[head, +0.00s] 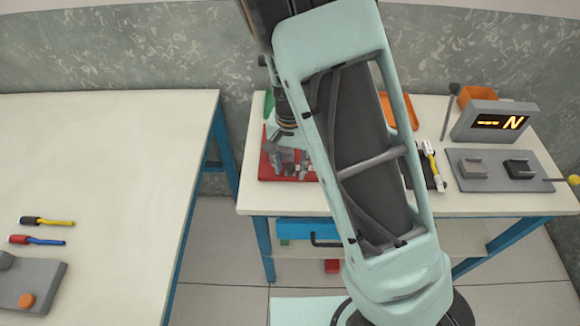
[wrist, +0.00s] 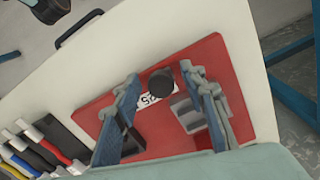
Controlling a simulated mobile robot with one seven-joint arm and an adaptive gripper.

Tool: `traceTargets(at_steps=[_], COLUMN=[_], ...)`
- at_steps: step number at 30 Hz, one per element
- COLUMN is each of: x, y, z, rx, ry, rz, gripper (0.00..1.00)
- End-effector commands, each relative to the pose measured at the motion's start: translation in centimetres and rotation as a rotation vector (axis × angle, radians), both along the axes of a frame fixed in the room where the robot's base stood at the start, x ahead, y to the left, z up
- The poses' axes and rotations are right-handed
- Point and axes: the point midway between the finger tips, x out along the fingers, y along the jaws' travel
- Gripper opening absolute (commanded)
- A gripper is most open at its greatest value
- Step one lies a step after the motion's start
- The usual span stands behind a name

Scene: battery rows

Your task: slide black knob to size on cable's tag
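A red plate (wrist: 215,80) lies on a pale table in the wrist view. It carries a round black knob (wrist: 161,82), a white strip with printed figures, "25" readable, and a grey block (wrist: 187,114). My gripper (wrist: 159,73) is open, its two fingers apart on either side of the knob; I cannot tell whether they touch it. In the head view the plate (head: 267,172) is mostly hidden behind my arm. Several cables (wrist: 45,145) lie side by side at lower left in the wrist view. No cable tag is readable.
In the head view, a grey display (head: 497,121) and a grey fixture (head: 488,180) stand on the right table, near an orange bin (head: 477,96).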

Motion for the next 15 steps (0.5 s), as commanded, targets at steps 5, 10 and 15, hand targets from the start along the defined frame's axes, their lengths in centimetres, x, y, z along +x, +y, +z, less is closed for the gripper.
traceTargets(at_steps=[5, 10, 15], x=[0.02, 0.02, 0.02], y=[0.01, -0.01, -0.01], z=[-0.31, -0.28, -0.27], rx=[0.001, 0.001, 0.001], ry=[-0.001, -0.001, -0.001], rz=[-0.001, -0.001, -0.001], gripper=[0.38, 0.34, 0.15])
